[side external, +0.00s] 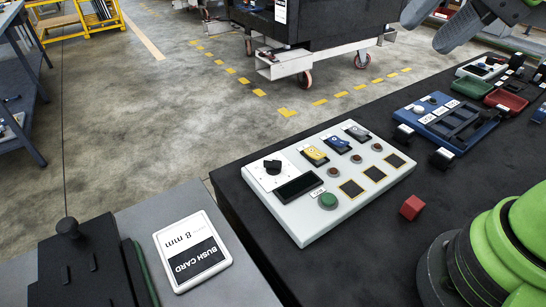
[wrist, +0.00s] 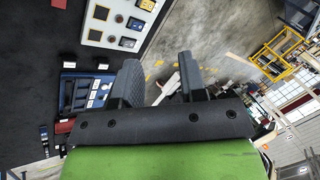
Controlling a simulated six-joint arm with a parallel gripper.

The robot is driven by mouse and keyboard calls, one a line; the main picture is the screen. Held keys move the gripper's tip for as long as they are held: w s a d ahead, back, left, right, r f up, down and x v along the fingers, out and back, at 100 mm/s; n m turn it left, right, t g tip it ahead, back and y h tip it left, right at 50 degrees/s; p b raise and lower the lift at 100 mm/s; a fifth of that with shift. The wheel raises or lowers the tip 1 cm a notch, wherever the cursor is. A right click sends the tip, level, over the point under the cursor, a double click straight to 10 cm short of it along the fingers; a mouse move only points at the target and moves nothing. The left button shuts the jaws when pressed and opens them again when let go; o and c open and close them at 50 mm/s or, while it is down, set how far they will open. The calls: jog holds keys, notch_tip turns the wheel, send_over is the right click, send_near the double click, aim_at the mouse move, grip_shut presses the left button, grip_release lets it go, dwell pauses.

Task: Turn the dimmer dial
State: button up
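The dimmer dial (side external: 272,166) is a black knob on a white scale at the left end of a pale control panel (side external: 329,215) in the side view. Part of the panel (wrist: 91,36) shows at the top of the wrist view, but the dial is not in that view. My gripper (side external: 426,28) is at the top right of the side view, well away from the dial and raised above the bench. In the wrist view my gripper (wrist: 159,68) has its two dark fingers apart with nothing held between them.
The panel also carries a dark display (side external: 299,187), coloured switches and a green button (side external: 328,201). A red cube (side external: 412,207) lies on the black bench to its right. A blue tray (side external: 446,122) stands farther back. A black fixture and a card (side external: 192,250) sit at lower left.

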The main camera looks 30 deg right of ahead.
jog(key=w+a+f+m+g, duration=0.2)
jog(key=w+m, duration=0.2)
jog(key=w, duration=0.2)
jog(key=m+g+h, duration=0.2)
jog(key=m+g, duration=0.1)
jog(key=m, duration=1.1)
send_over(274, 161)
notch_tip(274, 161, down, 17)
notch_tip(274, 161, down, 10)
jog(key=shift+r, duration=0.15)
jog(key=shift+c, duration=0.4)
grip_shut()
